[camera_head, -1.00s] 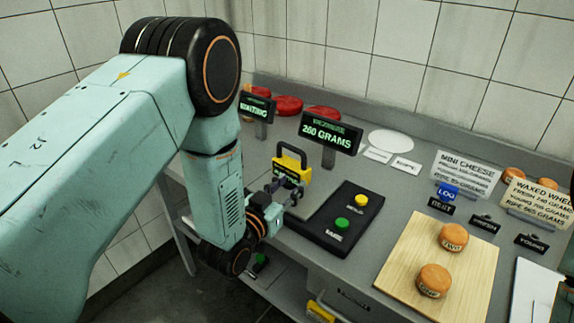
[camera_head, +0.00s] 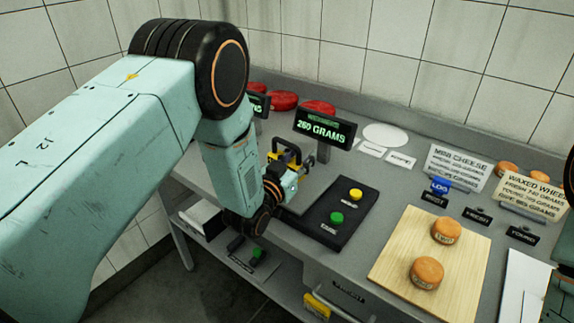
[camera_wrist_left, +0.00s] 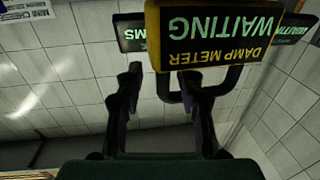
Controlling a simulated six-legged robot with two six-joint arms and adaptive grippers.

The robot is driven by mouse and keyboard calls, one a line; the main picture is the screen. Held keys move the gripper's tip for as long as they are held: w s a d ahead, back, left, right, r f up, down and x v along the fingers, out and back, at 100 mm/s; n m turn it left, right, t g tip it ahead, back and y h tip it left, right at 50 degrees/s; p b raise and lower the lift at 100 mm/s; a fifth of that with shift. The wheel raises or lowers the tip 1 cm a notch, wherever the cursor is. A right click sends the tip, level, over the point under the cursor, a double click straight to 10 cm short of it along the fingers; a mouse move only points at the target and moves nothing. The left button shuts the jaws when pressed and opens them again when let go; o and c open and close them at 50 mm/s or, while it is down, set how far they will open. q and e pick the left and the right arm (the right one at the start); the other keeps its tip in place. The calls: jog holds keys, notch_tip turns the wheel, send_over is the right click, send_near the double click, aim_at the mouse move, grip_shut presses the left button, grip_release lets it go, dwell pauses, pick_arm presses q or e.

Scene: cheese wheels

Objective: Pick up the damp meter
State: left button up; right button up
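The damp meter (camera_head: 276,156) is a yellow box with a black handle. It stands on the grey bench, partly hidden behind my left gripper (camera_head: 288,165). In the left wrist view the damp meter (camera_wrist_left: 215,40) shows large and upside down, its screen reading "DAMP METER WAITING". There, my left gripper (camera_wrist_left: 160,80) is open, with two dark fingers apart. The right-hand finger overlaps the handle in the picture; I cannot tell whether they touch. Nothing is held between the fingers. My right gripper is not in view.
A display reading 260 GRAMS (camera_head: 325,128) stands just right of the meter. A black panel (camera_head: 318,241) with yellow and green buttons lies in front. Red cheese wheels (camera_head: 284,100) sit behind. A wooden board (camera_head: 398,245) with two orange cheeses is at right.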

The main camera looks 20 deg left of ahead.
pick_arm(q)
jog(key=shift+w+a+f, duration=0.1)
jog(key=shift+a+f, duration=0.05)
jog(key=shift+a, duration=0.1)
jog(key=c, duration=0.4)
jog(key=shift+d, duration=0.2)
grip_shut()
jog(key=shift+a, duration=0.15)
